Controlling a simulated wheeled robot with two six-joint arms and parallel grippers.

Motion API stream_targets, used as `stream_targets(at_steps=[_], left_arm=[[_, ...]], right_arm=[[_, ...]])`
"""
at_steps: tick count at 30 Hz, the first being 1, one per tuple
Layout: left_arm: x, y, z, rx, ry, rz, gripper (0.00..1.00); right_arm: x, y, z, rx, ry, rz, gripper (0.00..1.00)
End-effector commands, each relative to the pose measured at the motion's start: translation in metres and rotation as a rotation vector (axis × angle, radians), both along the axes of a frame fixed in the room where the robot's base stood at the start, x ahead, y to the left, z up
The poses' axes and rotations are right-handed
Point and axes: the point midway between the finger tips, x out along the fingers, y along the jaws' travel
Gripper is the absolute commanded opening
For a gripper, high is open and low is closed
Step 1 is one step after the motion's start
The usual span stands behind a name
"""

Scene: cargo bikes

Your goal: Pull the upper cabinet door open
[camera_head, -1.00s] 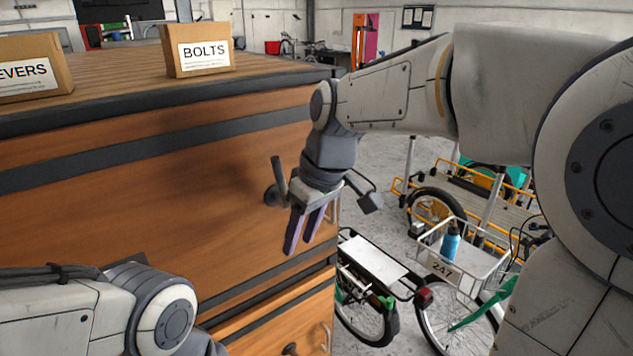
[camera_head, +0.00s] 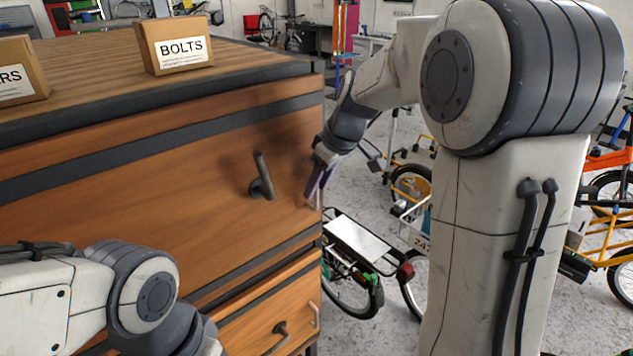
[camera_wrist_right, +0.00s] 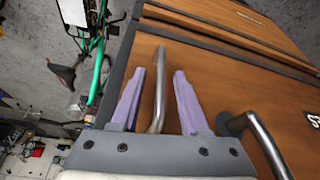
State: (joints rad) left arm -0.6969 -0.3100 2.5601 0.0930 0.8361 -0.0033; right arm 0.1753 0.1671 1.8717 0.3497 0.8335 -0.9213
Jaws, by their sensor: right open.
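The upper cabinet door (camera_head: 150,195) is a wide wooden panel and looks flush with the cabinet. A dark lever handle (camera_head: 262,180) sits on it, left of my right gripper; it also shows at the right in the right wrist view (camera_wrist_right: 262,140). A metal bar handle (camera_wrist_right: 159,90) stands near the door's edge. My right gripper (camera_head: 312,186) is at that edge with its purple fingers open. In the right wrist view, the bar handle lies between the two fingers (camera_wrist_right: 157,98), with gaps visible on both sides. My left gripper is not visible; only my left arm shows.
A BOLTS box (camera_head: 175,46) and another box (camera_head: 18,72) stand on the cabinet top (camera_head: 90,75). A lower door (camera_head: 255,318) has its own handles. A bike with a white rack (camera_head: 355,240) stands close to the cabinet's right side.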

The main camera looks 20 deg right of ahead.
Motion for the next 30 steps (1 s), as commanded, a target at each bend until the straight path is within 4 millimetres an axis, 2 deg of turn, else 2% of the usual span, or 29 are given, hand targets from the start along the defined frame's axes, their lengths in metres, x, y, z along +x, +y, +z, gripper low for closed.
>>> stream_targets(at_steps=[4,11,12,14,15,16,30], left_arm=[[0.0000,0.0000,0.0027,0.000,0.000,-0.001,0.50],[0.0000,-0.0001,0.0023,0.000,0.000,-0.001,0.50],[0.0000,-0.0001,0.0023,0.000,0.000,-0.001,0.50],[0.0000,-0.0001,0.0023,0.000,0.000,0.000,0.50],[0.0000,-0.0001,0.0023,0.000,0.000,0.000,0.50],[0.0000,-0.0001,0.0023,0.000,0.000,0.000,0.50],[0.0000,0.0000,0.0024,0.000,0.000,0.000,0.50]], right_arm=[[0.0025,0.0019,-0.0077,0.001,0.001,-0.001,0.45],[0.0028,0.0019,-0.0090,0.000,0.000,-0.001,0.45],[0.0028,0.0019,-0.0089,0.000,0.000,-0.001,0.41],[0.0028,0.0020,-0.0088,0.000,0.000,-0.001,0.18],[0.0028,0.0020,-0.0088,0.000,0.000,-0.001,0.03],[0.0028,0.0019,-0.0087,0.000,0.000,-0.001,0.00],[0.0028,0.0016,-0.0082,0.000,-0.001,-0.001,0.00]])
